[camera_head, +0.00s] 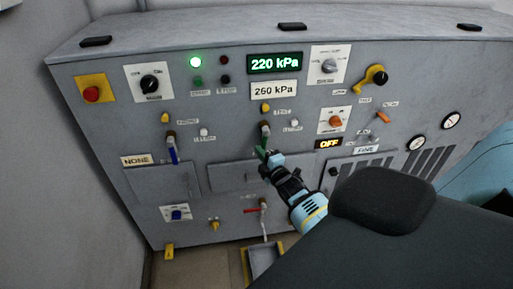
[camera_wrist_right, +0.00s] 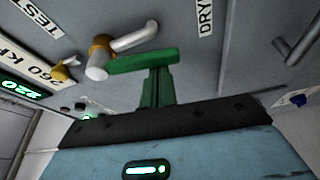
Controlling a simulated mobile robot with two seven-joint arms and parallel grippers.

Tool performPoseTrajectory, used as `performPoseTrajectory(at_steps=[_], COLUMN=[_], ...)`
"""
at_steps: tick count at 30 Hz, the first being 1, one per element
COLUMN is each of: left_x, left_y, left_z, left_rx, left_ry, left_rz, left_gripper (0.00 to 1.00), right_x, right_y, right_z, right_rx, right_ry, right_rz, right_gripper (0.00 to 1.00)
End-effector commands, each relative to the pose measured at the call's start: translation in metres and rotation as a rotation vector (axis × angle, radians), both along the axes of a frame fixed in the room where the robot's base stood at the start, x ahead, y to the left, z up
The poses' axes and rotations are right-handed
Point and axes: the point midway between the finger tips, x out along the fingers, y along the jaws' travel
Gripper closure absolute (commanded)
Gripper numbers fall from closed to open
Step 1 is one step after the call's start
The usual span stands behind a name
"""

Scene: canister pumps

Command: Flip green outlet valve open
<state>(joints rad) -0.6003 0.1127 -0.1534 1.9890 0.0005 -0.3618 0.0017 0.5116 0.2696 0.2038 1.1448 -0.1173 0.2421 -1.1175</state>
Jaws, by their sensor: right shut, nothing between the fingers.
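The green outlet valve is on the panel front, with a brass body (camera_head: 265,127) and a green lever (camera_head: 262,149) pointing downward. In the right wrist view the green lever (camera_wrist_right: 143,61) extends sideways from the brass and white fitting (camera_wrist_right: 101,48). My right gripper (camera_head: 268,158) is at the lever's lower end, shut with nothing between its fingers. In the right wrist view its narrow fingertips (camera_wrist_right: 158,75) overlap the lever's edge; I cannot tell whether they touch it. My left gripper is not in view.
A blue-handled valve (camera_head: 172,151) hangs to the left and a red-handled valve (camera_head: 262,206) sits below. The gauge display (camera_head: 275,63) reads 220 kPa, above a 260 kPa label (camera_head: 274,90). A yellow knob (camera_head: 265,107) is just above the green valve.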

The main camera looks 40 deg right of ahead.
Motion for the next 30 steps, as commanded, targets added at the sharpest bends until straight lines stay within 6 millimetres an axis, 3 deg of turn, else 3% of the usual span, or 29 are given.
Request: performPoseTrajectory(at_steps=[10, 30], left_x=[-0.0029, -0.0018], left_y=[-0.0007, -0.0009], left_z=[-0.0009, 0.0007], left_rx=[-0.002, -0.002], left_ry=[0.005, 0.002], left_rz=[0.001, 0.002], left_gripper=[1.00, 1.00], right_x=[-0.0056, -0.0078], right_y=[-0.0097, -0.0109], right_z=[-0.0028, -0.0036], right_rx=[-0.034, -0.031], right_ry=[0.020, 0.020], right_rz=[-0.001, -0.002], right_gripper=[1.00, 1.00])
